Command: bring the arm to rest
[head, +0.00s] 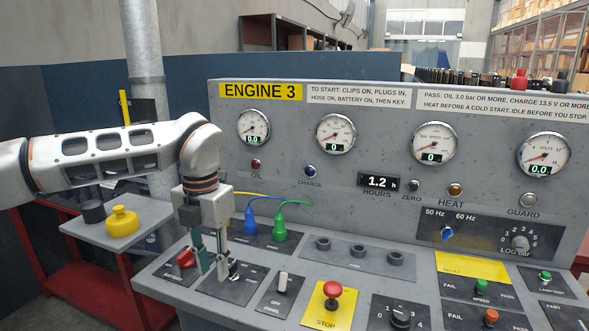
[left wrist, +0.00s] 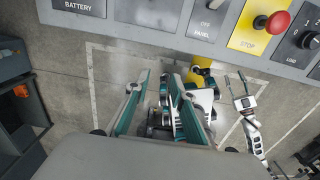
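My left arm comes in from the left in the head view, with its gripper (head: 209,270) pointing down in front of the lower left panel of the engine console (head: 340,183). Its two fingers are apart with nothing between them. In the left wrist view the same gripper (left wrist: 161,76) is open over the floor, with the console edge beyond the fingertips. My right gripper (left wrist: 236,79) shows small at the right of the left wrist view, its fingers spread and empty. It is not in the head view.
Near the left gripper are a red battery switch (head: 186,258), blue plug (head: 250,222) and green plug (head: 279,227). A red STOP button (head: 332,289) stands to the right. A yellow capped item (head: 122,222) sits on a grey side shelf (head: 88,224). Floor (left wrist: 70,110) lies below the gripper.

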